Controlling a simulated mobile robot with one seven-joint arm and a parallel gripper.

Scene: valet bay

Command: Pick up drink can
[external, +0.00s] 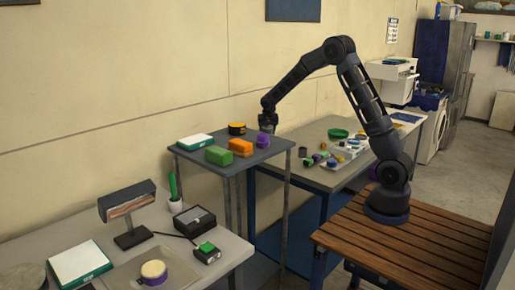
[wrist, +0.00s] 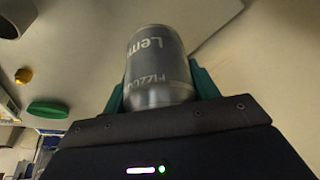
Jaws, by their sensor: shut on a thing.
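The drink can (wrist: 160,68) is a grey cylinder with pale lettering, partly readable as "Lem". In the wrist view it stands between the two green fingers of my gripper (wrist: 161,85), which is shut on it. Its lower part is hidden behind the gripper body. In the external view my gripper (external: 267,121) is above the right back part of the small grey table (external: 215,172). The can is too small and dark there to make out clearly.
A purple item (external: 263,140) is just below my gripper. An orange block (external: 218,155), a green block (external: 240,147), a black-and-yellow roll (external: 237,128) and a white-and-green box (external: 195,141) share the small table. A cluttered table (external: 335,180) stands to the right.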

